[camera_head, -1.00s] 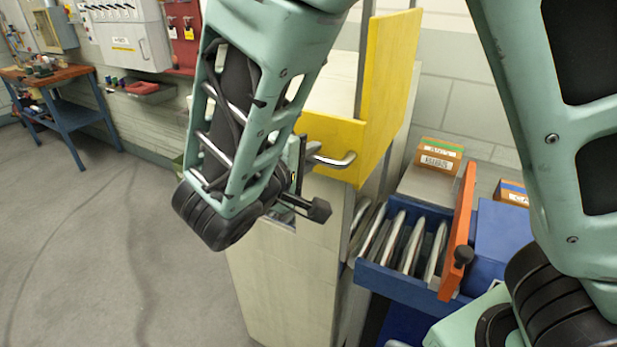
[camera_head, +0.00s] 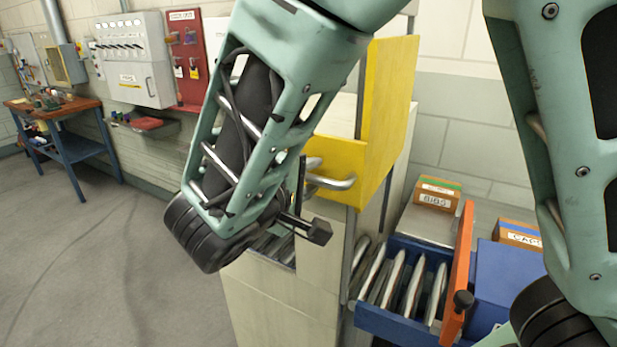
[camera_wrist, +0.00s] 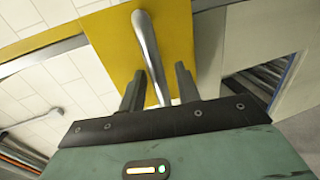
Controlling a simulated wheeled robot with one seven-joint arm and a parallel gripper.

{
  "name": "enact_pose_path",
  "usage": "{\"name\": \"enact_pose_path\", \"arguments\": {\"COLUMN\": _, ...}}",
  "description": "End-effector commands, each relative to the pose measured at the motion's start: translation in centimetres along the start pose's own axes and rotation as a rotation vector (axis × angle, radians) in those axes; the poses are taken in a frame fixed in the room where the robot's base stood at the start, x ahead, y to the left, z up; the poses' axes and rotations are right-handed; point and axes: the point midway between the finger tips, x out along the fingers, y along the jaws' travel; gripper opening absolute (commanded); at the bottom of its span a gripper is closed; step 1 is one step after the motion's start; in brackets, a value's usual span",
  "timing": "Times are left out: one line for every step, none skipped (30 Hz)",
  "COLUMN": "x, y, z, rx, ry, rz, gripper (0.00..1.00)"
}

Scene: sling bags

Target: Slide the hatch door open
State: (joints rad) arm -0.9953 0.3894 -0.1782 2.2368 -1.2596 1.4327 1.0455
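The yellow hatch door (camera_head: 342,155) is on the upper part of a pale cabinet, with a metal bar handle (camera_head: 332,183) on its front. My gripper (camera_wrist: 158,88) is open in the wrist view, its two dark fingers apart with the handle (camera_wrist: 148,45) running between them. I see gaps beside the bar, and the yellow door (camera_wrist: 180,40) lies behind it. In the head view my forearm hides most of the gripper and the door's left part. An opening in the cabinet (camera_head: 275,247) shows below the gripper, with metal pieces inside.
A blue drawer (camera_head: 400,318) with an orange front (camera_head: 458,270) and several metal pieces stands open at right. A box marked BIBS (camera_head: 436,194) sits behind it. A workbench (camera_head: 65,130) is far left; the floor between is clear.

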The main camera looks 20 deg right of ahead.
Motion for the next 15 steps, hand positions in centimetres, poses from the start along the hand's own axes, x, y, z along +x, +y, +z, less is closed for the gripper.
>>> {"name": "enact_pose_path", "arguments": {"x": 0.0, "y": 0.0, "z": 0.0, "rx": 0.0, "ry": 0.0, "rz": 0.0, "gripper": 0.33}}
{"name": "enact_pose_path", "arguments": {"x": 0.0, "y": 0.0, "z": 0.0, "rx": 0.0, "ry": 0.0, "rz": 0.0, "gripper": 0.33}}
{"name": "enact_pose_path", "arguments": {"x": 0.0, "y": 0.0, "z": 0.0, "rx": 0.0, "ry": 0.0, "rz": 0.0, "gripper": 0.33}}
{"name": "enact_pose_path", "arguments": {"x": 0.0, "y": 0.0, "z": 0.0, "rx": 0.0, "ry": 0.0, "rz": 0.0, "gripper": 0.33}}
{"name": "enact_pose_path", "arguments": {"x": -0.1, "y": 0.0, "z": 0.0, "rx": 0.0, "ry": 0.0, "rz": 0.0, "gripper": 0.33}}
{"name": "enact_pose_path", "arguments": {"x": -0.3, "y": -0.1, "z": 0.0, "rx": 0.0, "ry": 0.001, "rz": 0.0, "gripper": 0.33}}
{"name": "enact_pose_path", "arguments": {"x": -0.5, "y": -0.1, "z": 0.0, "rx": 0.001, "ry": 0.001, "rz": 0.0, "gripper": 0.33}}
{"name": "enact_pose_path", "arguments": {"x": -0.8, "y": -0.1, "z": 0.0, "rx": 0.001, "ry": 0.001, "rz": 0.0, "gripper": 0.33}}
{"name": "enact_pose_path", "arguments": {"x": -1.3, "y": -0.2, "z": -0.1, "rx": 0.0, "ry": 0.002, "rz": 0.0, "gripper": 0.33}}
{"name": "enact_pose_path", "arguments": {"x": -1.7, "y": -0.2, "z": -0.1, "rx": 0.0, "ry": 0.004, "rz": 0.0, "gripper": 0.33}}
{"name": "enact_pose_path", "arguments": {"x": -2.2, "y": -0.3, "z": -0.1, "rx": 0.0, "ry": 0.005, "rz": -0.001, "gripper": 0.33}}
{"name": "enact_pose_path", "arguments": {"x": -3.0, "y": -0.3, "z": 0.0, "rx": 0.002, "ry": 0.003, "rz": -0.001, "gripper": 0.33}}
{"name": "enact_pose_path", "arguments": {"x": -3.6, "y": -0.3, "z": -0.1, "rx": 0.003, "ry": 0.005, "rz": -0.002, "gripper": 0.33}}
{"name": "enact_pose_path", "arguments": {"x": -4.4, "y": -0.3, "z": -0.1, "rx": 0.002, "ry": 0.006, "rz": -0.001, "gripper": 0.33}}
{"name": "enact_pose_path", "arguments": {"x": -5.3, "y": -0.4, "z": -0.1, "rx": 0.002, "ry": 0.005, "rz": -0.001, "gripper": 0.33}}
